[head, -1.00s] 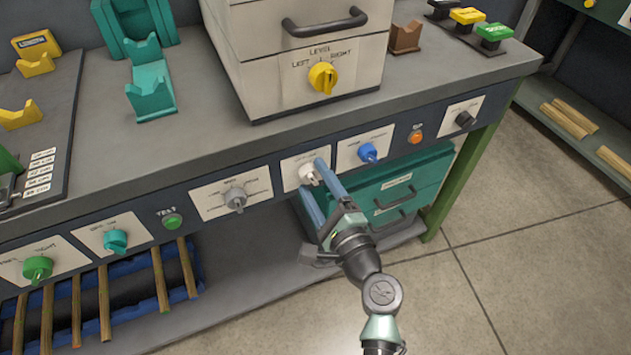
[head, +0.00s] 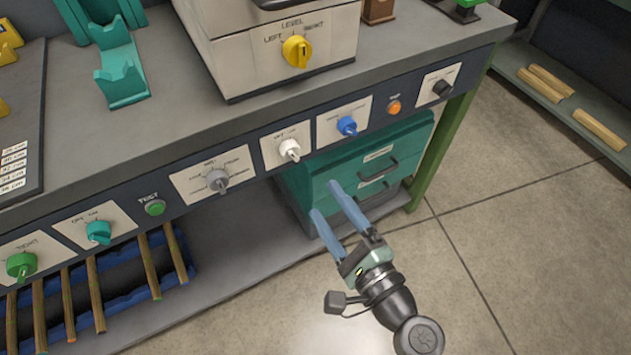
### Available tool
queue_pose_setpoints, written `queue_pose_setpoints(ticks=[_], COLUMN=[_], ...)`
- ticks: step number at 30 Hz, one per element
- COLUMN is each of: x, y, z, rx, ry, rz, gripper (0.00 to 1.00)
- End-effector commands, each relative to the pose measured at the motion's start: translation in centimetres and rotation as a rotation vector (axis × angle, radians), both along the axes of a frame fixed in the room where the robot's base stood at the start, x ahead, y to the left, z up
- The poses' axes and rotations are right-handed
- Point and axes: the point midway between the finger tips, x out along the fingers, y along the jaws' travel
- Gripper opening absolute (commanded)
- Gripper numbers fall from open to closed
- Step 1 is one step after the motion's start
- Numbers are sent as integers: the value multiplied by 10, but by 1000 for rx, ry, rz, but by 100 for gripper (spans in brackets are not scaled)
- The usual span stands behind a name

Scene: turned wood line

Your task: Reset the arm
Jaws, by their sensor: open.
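My gripper (head: 326,202) is open and empty, with two blue fingers pointing up and left toward the bench front. It hangs in front of the teal drawer unit (head: 290,200) under the bench and apart from the knobs. The white knob (head: 289,150) on the bench's front panel is fully visible, up and left of my fingers. The blue knob (head: 347,126) is to its right, and the grey knob (head: 217,181) to its left.
The bench top (head: 190,110) carries a cream cabinet with a yellow knob (head: 297,51) and a teal cradle (head: 122,77). Wooden sticks (head: 95,290) lie in a rack at lower left. Open floor (head: 480,270) lies to the right. A shelf with wood pieces (head: 600,130) stands at far right.

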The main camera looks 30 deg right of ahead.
Motion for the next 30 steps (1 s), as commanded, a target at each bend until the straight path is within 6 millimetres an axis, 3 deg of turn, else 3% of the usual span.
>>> queue_pose_setpoints(ticks=[6, 22, 26, 29, 30], x=[-12, -9, 18, 53, 67], y=[0, 1, 12, 32, 41], z=[0, 3, 34, 82, 106], rx=[0, -17, -188, -455, -582], ry=[0, -3, -27, -74, -101], rz=[0, 4, 43, 77, 82], gripper=[74, 74, 74, 74, 74])
